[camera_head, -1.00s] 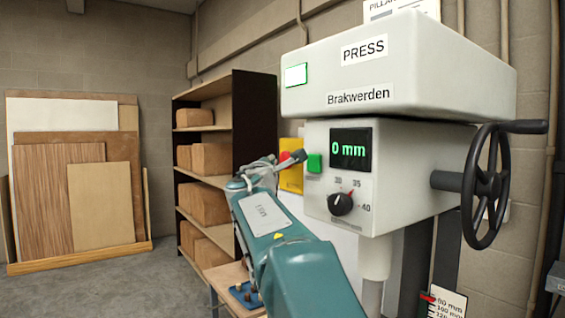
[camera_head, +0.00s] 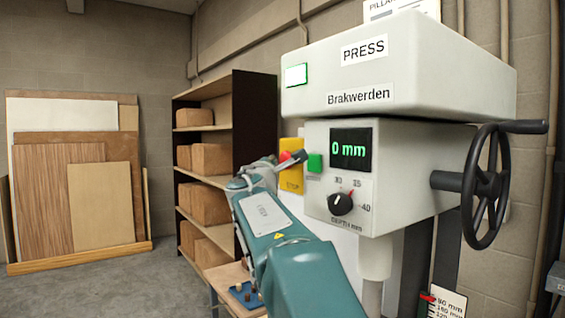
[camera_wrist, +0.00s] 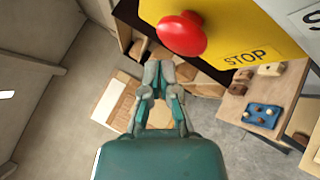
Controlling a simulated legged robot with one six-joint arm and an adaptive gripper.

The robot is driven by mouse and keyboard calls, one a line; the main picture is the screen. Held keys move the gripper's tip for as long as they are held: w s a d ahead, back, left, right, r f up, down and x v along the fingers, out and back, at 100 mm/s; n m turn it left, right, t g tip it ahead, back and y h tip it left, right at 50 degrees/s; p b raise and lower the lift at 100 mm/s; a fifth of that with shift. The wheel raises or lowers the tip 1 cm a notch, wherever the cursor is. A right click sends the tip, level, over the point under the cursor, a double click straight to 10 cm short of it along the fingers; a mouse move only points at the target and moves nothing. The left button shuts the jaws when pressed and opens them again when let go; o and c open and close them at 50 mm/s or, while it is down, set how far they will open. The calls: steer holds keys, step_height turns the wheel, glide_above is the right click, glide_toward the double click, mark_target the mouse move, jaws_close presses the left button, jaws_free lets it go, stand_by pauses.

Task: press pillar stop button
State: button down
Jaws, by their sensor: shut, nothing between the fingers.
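The red stop button (camera_wrist: 182,33) stands out from a yellow plate (camera_wrist: 237,22) marked STOP in the wrist view. In the head view the red button (camera_head: 285,156) shows at the left of the press (camera_head: 395,200), on the yellow plate (camera_head: 291,178), partly covered by my gripper. My gripper (camera_wrist: 159,66) is shut and empty, with its tips just below the button in the wrist picture. In the head view my gripper (camera_head: 297,160) crosses in front of the yellow plate. I cannot tell whether the tips touch the button.
A green button (camera_head: 314,163) is close to the right of my gripper. The press also has a depth knob (camera_head: 340,204) and a handwheel (camera_head: 486,186). A shelf of brown boxes (camera_head: 208,160) stands behind.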

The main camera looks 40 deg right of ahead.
stand_by(0.4)
steer(key=shift+s+d, duration=0.1)
steer(key=shift+d, duration=0.35)
steer(key=shift+d, duration=0.55)
stand_by(0.7)
steer(key=shift+a+r, duration=0.1)
steer(key=shift+a, duration=0.85)
steer(key=a, duration=0.5)
stand_by(0.4)
stand_by(0.6)
